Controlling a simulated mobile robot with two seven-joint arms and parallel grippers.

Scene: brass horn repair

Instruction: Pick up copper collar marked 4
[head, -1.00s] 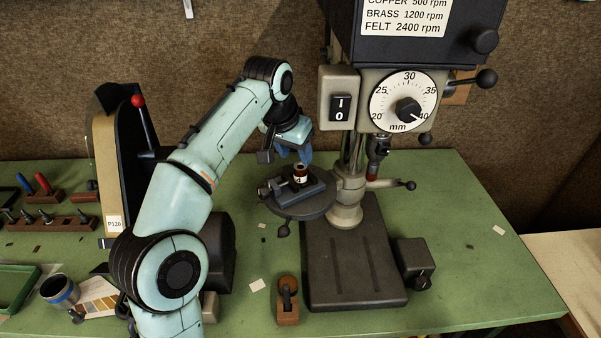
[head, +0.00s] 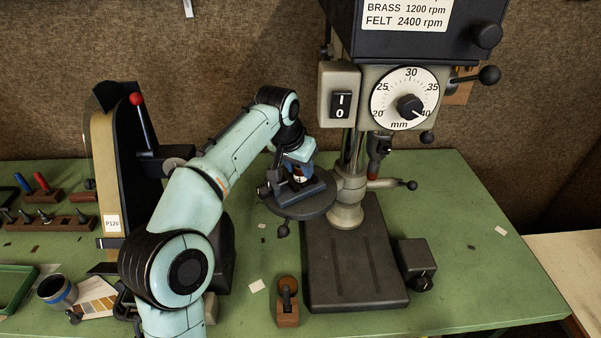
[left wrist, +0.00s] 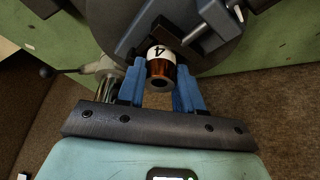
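The copper collar marked 4 (head: 299,180) stands upright in a small dark vise (head: 312,192) on the drill press's round table (head: 300,212). In the left wrist view the collar (left wrist: 161,70) shows a white band with a black 4 and a shiny copper-brown body with a dark hole. My left gripper (head: 299,171) is over it, pointing down. Its blue fingers (left wrist: 166,80) stand on either side of the collar, open, with a gap visible at least on the right side. The collar is partly hidden by the fingers in the head view. My right gripper is not in view.
The drill press column (head: 347,190) and its chuck (head: 376,160) stand close right of the gripper. A belt sander (head: 125,170) is at left. The green bench (head: 480,260) is mostly free at right.

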